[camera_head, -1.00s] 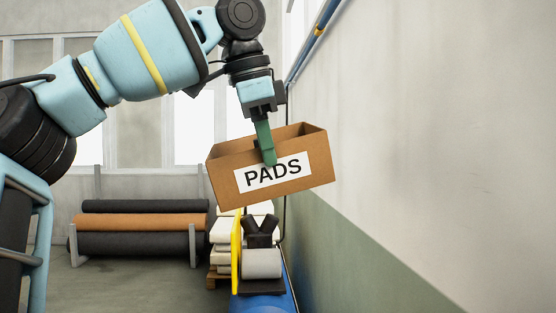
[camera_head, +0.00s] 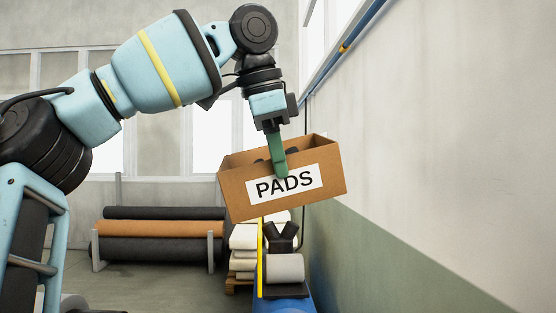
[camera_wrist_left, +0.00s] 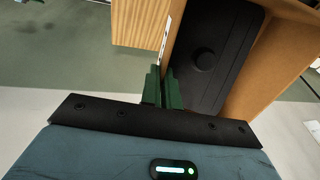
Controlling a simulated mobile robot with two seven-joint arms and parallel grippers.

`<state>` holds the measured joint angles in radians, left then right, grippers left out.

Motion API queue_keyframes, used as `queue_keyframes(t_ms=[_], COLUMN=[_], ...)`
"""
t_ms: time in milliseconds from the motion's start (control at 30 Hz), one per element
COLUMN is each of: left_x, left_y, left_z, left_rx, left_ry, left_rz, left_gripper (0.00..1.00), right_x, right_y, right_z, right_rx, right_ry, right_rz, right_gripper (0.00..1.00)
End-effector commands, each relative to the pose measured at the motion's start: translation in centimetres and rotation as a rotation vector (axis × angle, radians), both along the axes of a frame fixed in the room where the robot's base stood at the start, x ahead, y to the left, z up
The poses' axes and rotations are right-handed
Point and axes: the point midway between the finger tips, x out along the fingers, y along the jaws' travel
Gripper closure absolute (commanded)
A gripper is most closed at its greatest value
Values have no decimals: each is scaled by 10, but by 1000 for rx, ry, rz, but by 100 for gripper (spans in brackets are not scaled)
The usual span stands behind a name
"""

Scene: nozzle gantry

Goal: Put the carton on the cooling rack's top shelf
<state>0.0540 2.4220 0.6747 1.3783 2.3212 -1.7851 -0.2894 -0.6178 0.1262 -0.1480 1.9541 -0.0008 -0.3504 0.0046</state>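The carton (camera_head: 330,179) is an open brown box with a white label reading PADS. It hangs in the air, tilted, in the head view. My left gripper (camera_head: 279,163) is shut on the carton's near wall, one green finger showing over the label side. In the left wrist view the green fingers (camera_wrist_left: 163,90) pinch the carton's wall (camera_wrist_left: 182,48), and a black item (camera_wrist_left: 215,60) shows inside the carton. My right gripper is in neither view. I cannot make out a cooling rack in either view.
A rack of dark and orange rolls (camera_head: 160,229) stands at the back left. Stacked white sacks (camera_head: 243,238) sit on a pallet. A yellow upright (camera_head: 260,262), a white roll (camera_head: 286,268) and a blue object (camera_head: 290,304) are below the carton. A wall (camera_head: 440,140) closes the right side.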

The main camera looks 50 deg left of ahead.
Motion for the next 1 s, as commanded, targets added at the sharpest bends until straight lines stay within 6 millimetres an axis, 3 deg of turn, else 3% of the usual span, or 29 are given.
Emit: queue_keyframes(t_ms=[233,633,833,1000], left_x=[-1,-12,-23,-35], left_y=[2,56,101,144], left_z=[1,-28,-65,-123], left_rx=[-1,-3,-11,-23], left_ry=[-3,17,37,64], left_rz=[6,172,324,495], left_gripper=[100,100,100,100], right_x=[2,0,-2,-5], right_y=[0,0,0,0], right_z=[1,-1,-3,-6], right_rx=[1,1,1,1], right_ry=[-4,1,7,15], right_rz=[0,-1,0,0], right_gripper=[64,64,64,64])
